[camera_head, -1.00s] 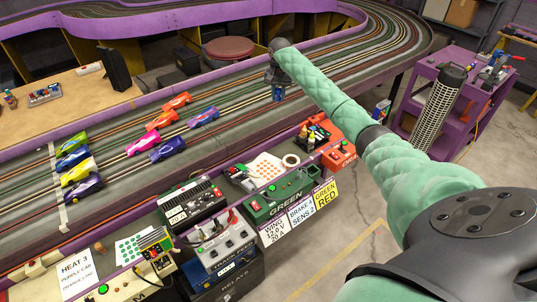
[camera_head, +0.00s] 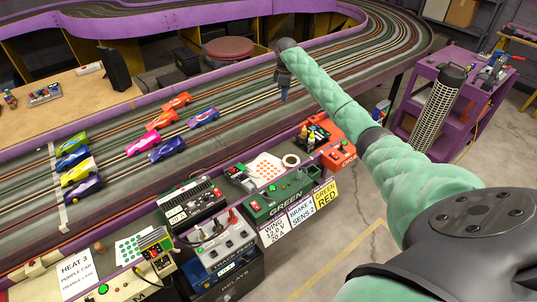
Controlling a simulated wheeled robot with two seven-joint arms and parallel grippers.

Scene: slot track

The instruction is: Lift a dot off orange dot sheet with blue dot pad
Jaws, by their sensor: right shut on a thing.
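The orange dot sheet (camera_head: 266,168), white with orange dots, lies on the control shelf between the dark power box and the green box. My right gripper (camera_head: 284,88) points down above the track, behind and a little right of the sheet, well apart from it. It is shut on the blue dot pad (camera_head: 284,97), of which only a small, dark blue end shows below the jaws. My left gripper is not in view.
A green box (camera_head: 282,196) stands in front, a red box (camera_head: 338,156) to the right. Several toy cars (camera_head: 168,149) stand on the track at left. A green dot sheet (camera_head: 132,247) lies lower left.

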